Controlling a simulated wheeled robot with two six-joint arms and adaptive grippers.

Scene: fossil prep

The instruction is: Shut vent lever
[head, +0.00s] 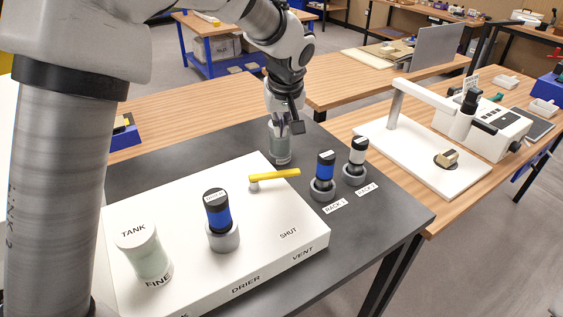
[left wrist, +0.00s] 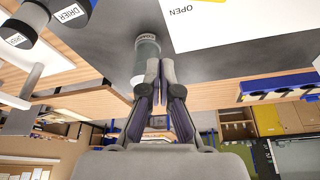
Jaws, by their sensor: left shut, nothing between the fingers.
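The yellow vent lever (head: 275,176) lies over the right part of the white drier panel (head: 185,275), its pivot at its left end and its handle pointing right. It points away from the SHUT label (head: 288,232), which is nearer the front edge. My left gripper (head: 287,128) is shut and empty, beyond the panel's back right side and apart from the lever. It also shows in the left wrist view (left wrist: 159,68), where an OPEN label (left wrist: 180,8) is on the panel (left wrist: 230,22). My right gripper is not in view.
A lidded jar (head: 280,153) stands close to my left fingertips; contact is unclear. A blue-banded drier (head: 217,212) and a pale tank (head: 146,254) stand on the panel.

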